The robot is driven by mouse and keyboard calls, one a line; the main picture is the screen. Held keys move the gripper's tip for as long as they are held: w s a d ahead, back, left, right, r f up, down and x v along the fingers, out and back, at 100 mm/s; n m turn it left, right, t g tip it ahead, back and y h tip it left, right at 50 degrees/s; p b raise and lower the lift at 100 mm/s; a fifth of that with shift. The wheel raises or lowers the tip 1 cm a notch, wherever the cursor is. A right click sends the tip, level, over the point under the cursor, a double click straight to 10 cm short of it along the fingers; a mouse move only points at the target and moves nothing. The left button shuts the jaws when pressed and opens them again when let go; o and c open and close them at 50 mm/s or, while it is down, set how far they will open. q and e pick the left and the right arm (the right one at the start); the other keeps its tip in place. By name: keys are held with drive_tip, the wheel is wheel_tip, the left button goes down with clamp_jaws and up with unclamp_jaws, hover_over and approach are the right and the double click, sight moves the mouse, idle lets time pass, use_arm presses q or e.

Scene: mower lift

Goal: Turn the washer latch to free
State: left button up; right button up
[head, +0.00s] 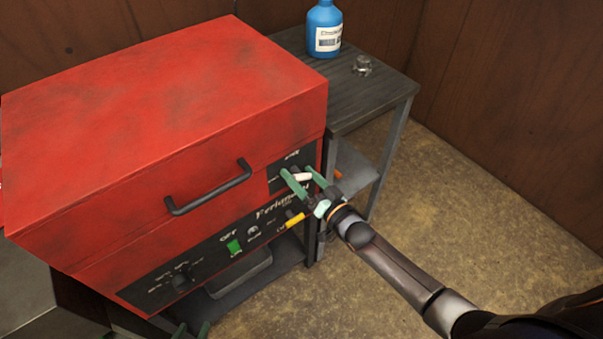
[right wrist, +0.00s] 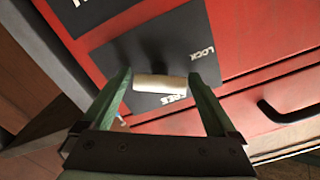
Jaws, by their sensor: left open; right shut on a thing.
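The red washer (head: 165,100) fills the left of the head view. Its latch has a white handle (head: 302,177) on a dark plate at the right end of the front. In the right wrist view, the latch handle (right wrist: 160,83) lies crosswise between my green fingers, close to the partly covered FREE lettering; LOCK is on the same plate, further right. My right gripper (head: 309,182) is shut on the handle. My left gripper (head: 190,331) shows only its green fingertips at the bottom edge, below the washer and away from the latch.
A black bar handle (head: 208,188), a green switch (head: 235,246), a black knob (head: 181,283) and a yellow lever (head: 294,220) are on the washer front. A dark side table (head: 345,95) holds a blue bottle (head: 324,28) and a small metal part (head: 362,66). Floor at right is clear.

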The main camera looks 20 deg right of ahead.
drive_tip(key=m, duration=0.3)
drive_tip(key=shift+f, duration=0.1)
drive_tip(key=m, duration=0.2)
drive_tip(key=shift+m, duration=0.3)
drive_tip(key=m+b, duration=0.2)
drive_tip(key=m, duration=0.2)
drive_tip(key=shift+f+m, duration=0.15)
drive_tip(key=shift+m, duration=1.05)
drive_tip(key=shift+b, duration=0.3)
drive_tip(key=o, duration=1)
drive_tip(key=shift+d, duration=0.1)
